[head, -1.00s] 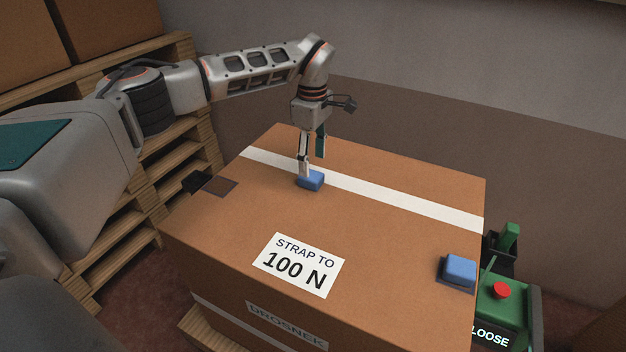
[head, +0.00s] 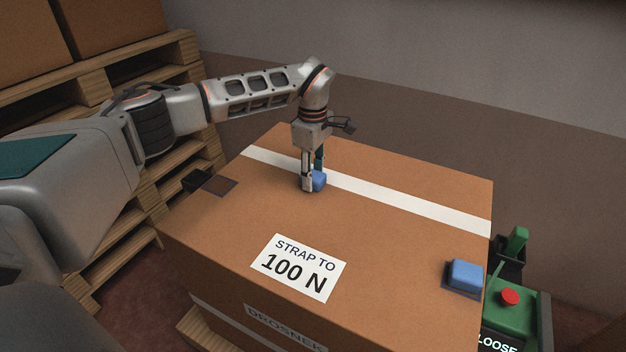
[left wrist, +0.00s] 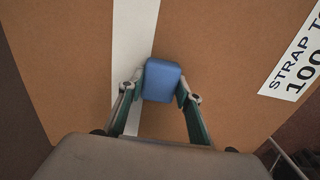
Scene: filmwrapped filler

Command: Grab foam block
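A small blue foam block (head: 319,181) lies on top of the large cardboard box (head: 380,240), beside the white strap. My left gripper (head: 313,184) points down at it with one finger on each side. In the left wrist view the blue block (left wrist: 161,80) sits between the two fingertips (left wrist: 161,88), and both pads appear to touch its sides. The block still appears to rest on the box. A second blue block (head: 466,275) sits on a dark pad at the box's right edge. My right gripper is not in view.
A white strap (head: 400,206) crosses the box top, and a white label (head: 299,268) lies nearer. A dark square patch (head: 221,186) is at the left edge. A green device with a red button (head: 510,297) stands at the right. Wooden pallets (head: 160,130) stand at the left.

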